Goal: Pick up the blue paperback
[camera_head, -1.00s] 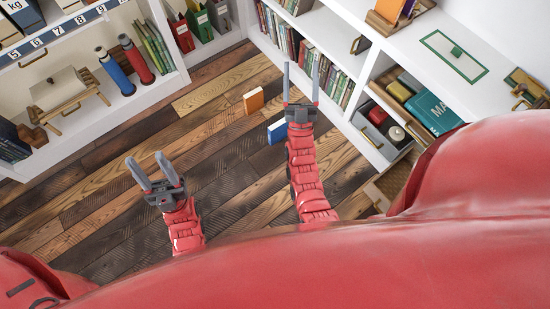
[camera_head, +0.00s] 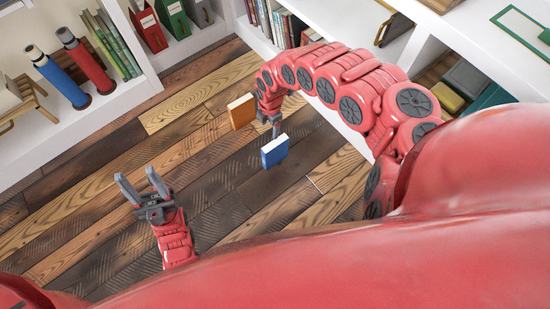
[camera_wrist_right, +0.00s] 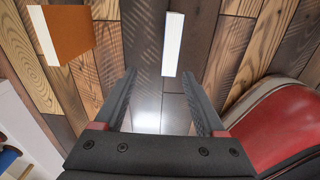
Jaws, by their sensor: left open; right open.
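The blue paperback (camera_head: 275,152) stands upright on the plank floor, its pale page edge facing up. In the right wrist view its pale top edge (camera_wrist_right: 173,45) shows ahead of and between the fingers, apart from them. My right gripper (camera_head: 275,130) points down just behind the book in the head view, partly hidden by its own arm. In the right wrist view my right gripper (camera_wrist_right: 160,95) is open and empty. My left gripper (camera_head: 137,183) is open and empty above the floor at the lower left.
An orange book (camera_head: 242,111) stands on the floor close by, left of my right gripper. White shelves with books (camera_head: 285,27) line the back and right. A left shelf holds a blue bottle (camera_head: 58,78) and a red bottle (camera_head: 85,60). The floor at left is clear.

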